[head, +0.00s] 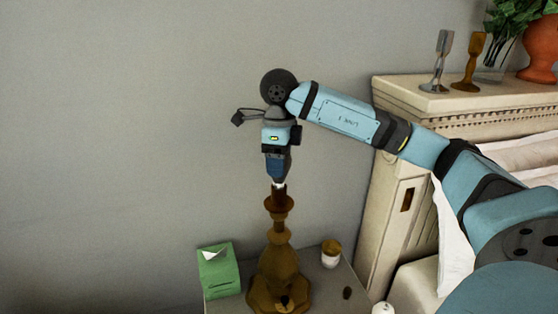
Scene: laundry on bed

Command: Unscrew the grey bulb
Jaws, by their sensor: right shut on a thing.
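A brown lamp base (279,270) stands upright on the grey nightstand (340,297). My right gripper (278,178) points straight down above the top of the lamp and its socket (278,203). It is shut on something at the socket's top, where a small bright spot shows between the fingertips. This is likely the grey bulb, but the fingers hide most of it. My left gripper is out of view.
A green tissue box (219,273) stands left of the lamp, and a small white and brown cup (331,254) stands right of it. The cream headboard (410,140) carries candlesticks (468,65) and an orange vase (541,45). The wall side at left is clear.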

